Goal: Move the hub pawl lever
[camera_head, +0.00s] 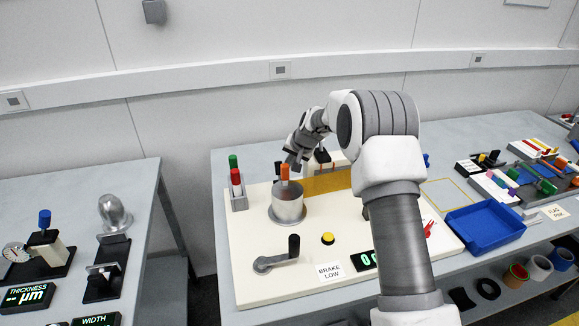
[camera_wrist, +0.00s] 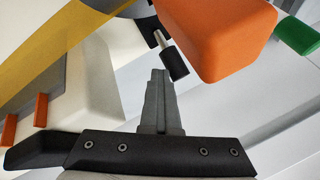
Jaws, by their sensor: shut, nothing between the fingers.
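My gripper (camera_head: 290,163) reaches over the back of the cream board, close to an orange block (camera_head: 284,172) above a metal cylinder (camera_head: 289,204). In the wrist view its fingers (camera_wrist: 158,75) are shut together and empty. A small metal rod with a black grip (camera_wrist: 175,62), which may be the hub pawl lever, is just beyond the fingertips, slightly right; I cannot tell whether they touch. The orange block (camera_wrist: 220,35) fills the upper right there. In the head view the rod is not clearly distinguishable near my gripper.
A crank with an upright black handle (camera_head: 293,246) is at the board's front, near a yellow button (camera_head: 328,238) and a "BRAKE LOW" label (camera_head: 330,271). Red and green handles stand in a holder (camera_head: 239,203) at left. A blue tray (camera_head: 484,228) is at right.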

